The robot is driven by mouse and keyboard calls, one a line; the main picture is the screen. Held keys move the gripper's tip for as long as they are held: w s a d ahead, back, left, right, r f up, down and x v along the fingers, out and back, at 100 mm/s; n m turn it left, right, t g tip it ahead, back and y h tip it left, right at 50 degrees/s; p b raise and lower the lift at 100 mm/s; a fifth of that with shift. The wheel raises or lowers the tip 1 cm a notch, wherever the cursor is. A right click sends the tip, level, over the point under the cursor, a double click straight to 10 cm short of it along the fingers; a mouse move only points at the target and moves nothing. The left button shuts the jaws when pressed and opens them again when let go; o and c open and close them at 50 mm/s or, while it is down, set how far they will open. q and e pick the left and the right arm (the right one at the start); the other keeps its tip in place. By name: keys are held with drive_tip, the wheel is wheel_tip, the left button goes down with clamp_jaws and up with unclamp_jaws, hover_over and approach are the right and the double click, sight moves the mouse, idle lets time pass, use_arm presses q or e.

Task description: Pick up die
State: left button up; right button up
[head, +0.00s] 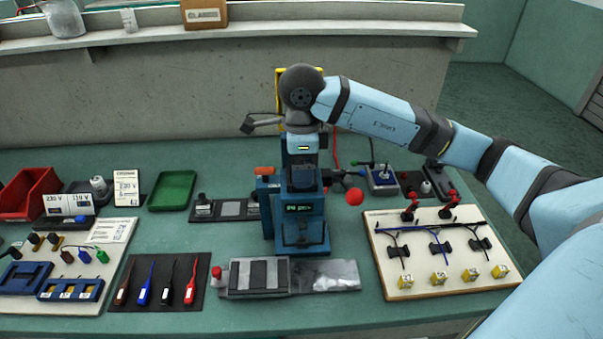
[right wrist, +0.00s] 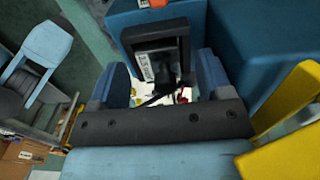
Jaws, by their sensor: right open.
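In the right wrist view, a dark block with a white printed label (right wrist: 150,66), which looks like the die, lies just beyond my right gripper (right wrist: 160,82). The two blue-grey fingers are apart, one on each side of its near end; contact cannot be told. In the head view my right gripper (head: 301,150) is above the blue press (head: 297,230), pointing down. A dark block (head: 304,179) shows on the press just below the gripper, but I cannot tell for sure that it is the same one. My left gripper is in neither view.
A red ball knob (head: 355,197) sticks out right of the press. A grey block (head: 258,277) lies in front of it. A wire board (head: 440,282) is at the right, a green tray (head: 172,190) and dark tool mat (head: 125,300) at the left. A yellow part (head: 279,85) stands behind my wrist.

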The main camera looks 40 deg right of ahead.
drive_tip(key=shift+f, duration=0.1)
drive_tip(key=shift+c, duration=0.4)
drive_tip(key=c, duration=1.1)
use_arm(q)
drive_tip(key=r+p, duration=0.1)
drive_tip(key=p, duration=0.2)
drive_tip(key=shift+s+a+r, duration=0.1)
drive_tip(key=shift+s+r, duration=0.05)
use_arm(e)
wheel_tip(320, 180, up, 20)
